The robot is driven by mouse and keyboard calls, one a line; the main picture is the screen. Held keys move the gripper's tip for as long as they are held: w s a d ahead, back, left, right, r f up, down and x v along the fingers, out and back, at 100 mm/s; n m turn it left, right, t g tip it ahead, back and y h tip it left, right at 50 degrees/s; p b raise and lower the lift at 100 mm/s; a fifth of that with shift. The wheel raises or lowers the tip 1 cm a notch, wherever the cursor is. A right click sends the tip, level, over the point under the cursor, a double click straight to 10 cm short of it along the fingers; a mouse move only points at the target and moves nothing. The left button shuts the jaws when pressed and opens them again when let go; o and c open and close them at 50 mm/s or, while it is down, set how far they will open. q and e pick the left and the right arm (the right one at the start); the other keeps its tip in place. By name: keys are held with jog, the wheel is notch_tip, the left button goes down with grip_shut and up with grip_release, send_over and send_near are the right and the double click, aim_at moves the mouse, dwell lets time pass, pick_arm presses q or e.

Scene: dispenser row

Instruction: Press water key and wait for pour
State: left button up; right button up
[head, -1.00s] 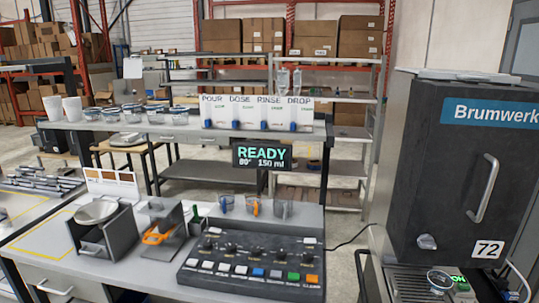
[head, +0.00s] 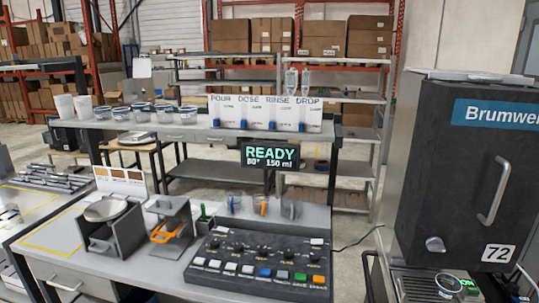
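The dark control panel (head: 262,258) sits on the front counter, with a row of knobs above a row of keys. Several keys are white; others include a blue key (head: 264,272), a green key (head: 300,277) and an orange key (head: 319,280). The key labels are too small to read, so I cannot tell which is the water key. A display (head: 270,155) behind the panel reads READY, 80°, 150 ml. Neither of my grippers shows, and nothing touches the panel.
The large dark Brumwerk machine (head: 465,180) stands at the right. A raised shelf (head: 180,133) runs behind.

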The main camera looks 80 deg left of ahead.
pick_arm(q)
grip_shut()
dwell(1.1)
